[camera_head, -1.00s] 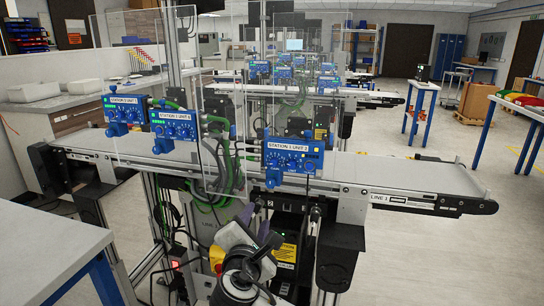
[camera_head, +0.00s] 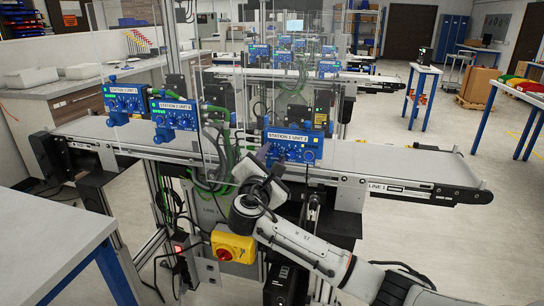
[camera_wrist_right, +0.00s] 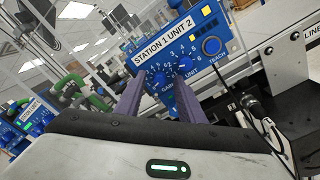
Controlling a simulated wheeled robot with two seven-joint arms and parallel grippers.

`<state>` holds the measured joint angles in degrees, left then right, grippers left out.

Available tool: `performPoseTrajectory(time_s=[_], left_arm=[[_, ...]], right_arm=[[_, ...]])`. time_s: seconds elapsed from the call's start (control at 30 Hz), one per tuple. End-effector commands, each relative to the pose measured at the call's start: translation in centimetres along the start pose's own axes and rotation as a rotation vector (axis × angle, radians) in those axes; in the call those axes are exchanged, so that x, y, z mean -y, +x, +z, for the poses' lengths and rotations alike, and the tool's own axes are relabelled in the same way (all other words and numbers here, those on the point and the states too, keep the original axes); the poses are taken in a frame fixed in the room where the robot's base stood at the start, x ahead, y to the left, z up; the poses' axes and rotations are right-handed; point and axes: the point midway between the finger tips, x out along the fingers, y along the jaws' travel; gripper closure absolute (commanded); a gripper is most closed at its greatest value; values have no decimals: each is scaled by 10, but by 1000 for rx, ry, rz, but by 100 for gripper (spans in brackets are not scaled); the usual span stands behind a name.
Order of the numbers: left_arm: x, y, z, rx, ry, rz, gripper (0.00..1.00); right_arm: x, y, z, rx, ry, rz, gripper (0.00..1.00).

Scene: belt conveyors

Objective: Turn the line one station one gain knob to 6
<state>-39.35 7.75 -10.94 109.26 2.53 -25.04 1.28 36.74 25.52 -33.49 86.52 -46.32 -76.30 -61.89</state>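The blue control panel labelled STATION 1 UNIT 2 (camera_head: 310,150) stands on the near belt marked LINE 1; it also fills the upper middle of the right wrist view (camera_wrist_right: 176,38). Its dark blue gain knob (camera_wrist_right: 157,80) shows between my finger tips there, with the unit knob (camera_wrist_right: 185,65) to its right. The gain knob's exact setting is too small to read. My right gripper (camera_wrist_right: 160,84) is open, its two purple fingers pointing at the panel; contact with the knob cannot be told. In the head view this gripper (camera_head: 268,160) covers the panel's left part. My left gripper is out of view.
Two more blue panels (camera_head: 126,100) (camera_head: 176,114) stand left along the belt (camera_head: 400,165). A round teach button (camera_wrist_right: 211,46) sits right of the knobs. A yellow box with a red switch (camera_head: 232,247) is below. A clear screen rises behind the panels.

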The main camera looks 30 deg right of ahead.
Motion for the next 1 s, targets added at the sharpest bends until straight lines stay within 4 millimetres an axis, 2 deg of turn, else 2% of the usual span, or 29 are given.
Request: performPoseTrajectory(time_s=[0.23,0.4,0.47,0.77,1.0], left_arm=[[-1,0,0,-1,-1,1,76],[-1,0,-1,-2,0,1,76],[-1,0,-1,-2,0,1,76],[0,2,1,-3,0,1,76],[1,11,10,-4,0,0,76]], right_arm=[[0,1,0,0,1,0,65],[0,1,0,0,1,0,93],[0,1,0,0,1,0,100],[1,0,-1,1,32,0,100],[2,0,-4,3,157,6,100]])
